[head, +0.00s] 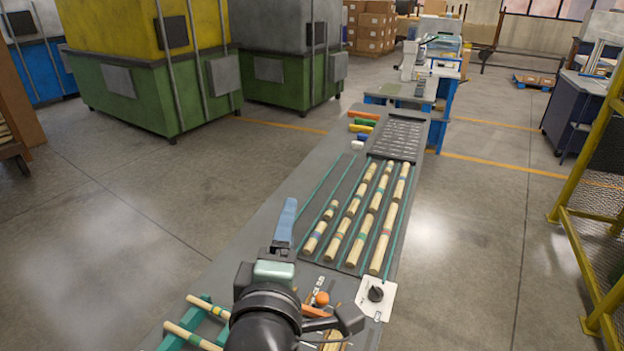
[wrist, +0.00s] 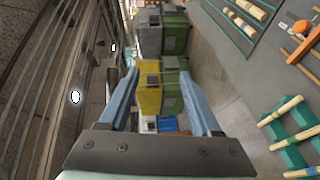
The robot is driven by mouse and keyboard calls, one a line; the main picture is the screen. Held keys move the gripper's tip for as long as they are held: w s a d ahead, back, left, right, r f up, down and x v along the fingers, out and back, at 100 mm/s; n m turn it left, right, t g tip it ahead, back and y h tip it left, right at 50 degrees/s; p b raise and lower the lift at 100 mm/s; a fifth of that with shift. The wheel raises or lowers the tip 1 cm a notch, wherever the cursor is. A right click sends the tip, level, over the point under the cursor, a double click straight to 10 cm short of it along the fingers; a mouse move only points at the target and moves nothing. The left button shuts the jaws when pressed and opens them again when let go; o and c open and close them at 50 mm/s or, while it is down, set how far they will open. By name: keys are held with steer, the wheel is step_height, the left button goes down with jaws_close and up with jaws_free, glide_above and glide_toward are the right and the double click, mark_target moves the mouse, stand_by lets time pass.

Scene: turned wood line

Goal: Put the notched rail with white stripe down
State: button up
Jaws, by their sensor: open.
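My gripper (head: 288,208) is raised over the left side of the long grey bench, its blue fingers pointing away from my body. In the wrist view my gripper (wrist: 159,78) is open, with nothing between the fingers. Several striped wooden pieces (head: 386,234) lie in lengthwise rows on the dark panel. More lie across a teal rack (head: 172,342) at the lower left, one of them a wooden piece with a yellow stripe (head: 215,310). The rack also shows in the wrist view (wrist: 298,158). I cannot make out a white stripe on any piece; my arm hides part of the near bench.
A white plate with a black knob (head: 376,294) and an orange-handled tool (head: 321,298) are right of my gripper. Several coloured blocks (head: 362,128) and a slotted grey tray (head: 398,136) are at the bench's far end. The bench's left strip (head: 246,218) is clear.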

steer(key=s+d+r+m+t, duration=0.1)
steer(key=s+r+m+t, duration=0.2)
steer(key=r, duration=0.8)
steer(key=s+d+r+m+t, duration=0.1)
steer(key=s+r+m+t, duration=0.3)
steer(key=r+m, duration=0.3)
steer(key=s+d+r+m+t+y, duration=0.1)
steer(key=s+r+m+t, duration=0.2)
steer(key=r, duration=1.2)
steer(key=s+m, duration=0.3)
steer(key=shift+d+r+t, duration=0.15)
steer(key=shift+d+t, duration=0.1)
steer(key=shift+t, duration=0.05)
